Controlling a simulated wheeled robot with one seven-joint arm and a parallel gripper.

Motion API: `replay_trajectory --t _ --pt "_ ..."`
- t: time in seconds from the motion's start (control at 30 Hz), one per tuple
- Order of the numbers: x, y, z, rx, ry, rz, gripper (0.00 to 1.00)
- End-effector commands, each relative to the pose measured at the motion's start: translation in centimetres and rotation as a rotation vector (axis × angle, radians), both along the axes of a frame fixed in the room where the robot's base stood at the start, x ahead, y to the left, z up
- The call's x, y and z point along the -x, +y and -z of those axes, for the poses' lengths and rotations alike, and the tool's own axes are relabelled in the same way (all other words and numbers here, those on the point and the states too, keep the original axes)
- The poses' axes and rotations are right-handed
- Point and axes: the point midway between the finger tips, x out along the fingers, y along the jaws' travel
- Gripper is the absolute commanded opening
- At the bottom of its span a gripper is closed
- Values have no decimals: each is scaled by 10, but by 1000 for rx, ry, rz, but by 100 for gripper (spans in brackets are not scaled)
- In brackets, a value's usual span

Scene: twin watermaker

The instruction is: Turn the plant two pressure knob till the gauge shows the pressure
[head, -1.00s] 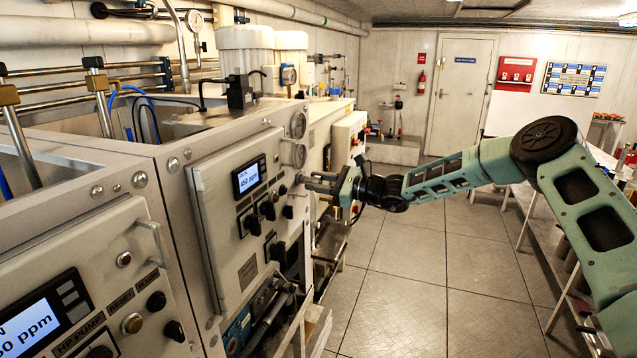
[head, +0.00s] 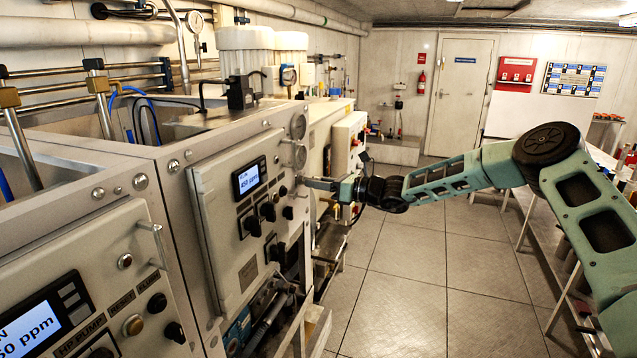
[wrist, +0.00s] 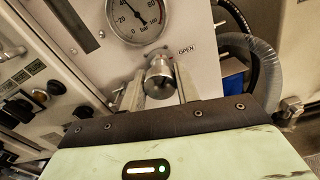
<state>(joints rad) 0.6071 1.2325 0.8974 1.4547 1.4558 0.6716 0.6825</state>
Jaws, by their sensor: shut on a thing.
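The pressure knob (wrist: 158,84) is a round metal knob on a light panel in the wrist view, with the word OPEN printed to its right. My gripper (head: 304,181) reaches the front of the second cabinet in the head view. In the wrist view my gripper (wrist: 159,72) has one finger on each side of the knob and is shut on it. The pressure gauge (wrist: 138,16), marked in bar, sits just above the knob, its top cut off by the picture edge. In the head view my fingers hide the knob.
The second cabinet's control panel (head: 240,215) has a display reading 450 ppm and several black knobs left of my gripper. A grey hose (wrist: 262,65) curves close on the right in the wrist view. The tiled floor (head: 400,270) is clear.

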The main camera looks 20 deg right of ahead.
Motion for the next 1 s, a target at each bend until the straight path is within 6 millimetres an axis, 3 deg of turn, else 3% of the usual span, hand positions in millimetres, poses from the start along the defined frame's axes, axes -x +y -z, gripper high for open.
replay_trajectory --t 0.4,0.97,1.0 --pt "0 -1 0 -114 158 1 8" --pt "-1 -1 0 -131 181 2 8" --pt "-1 -1 0 -131 181 2 42"
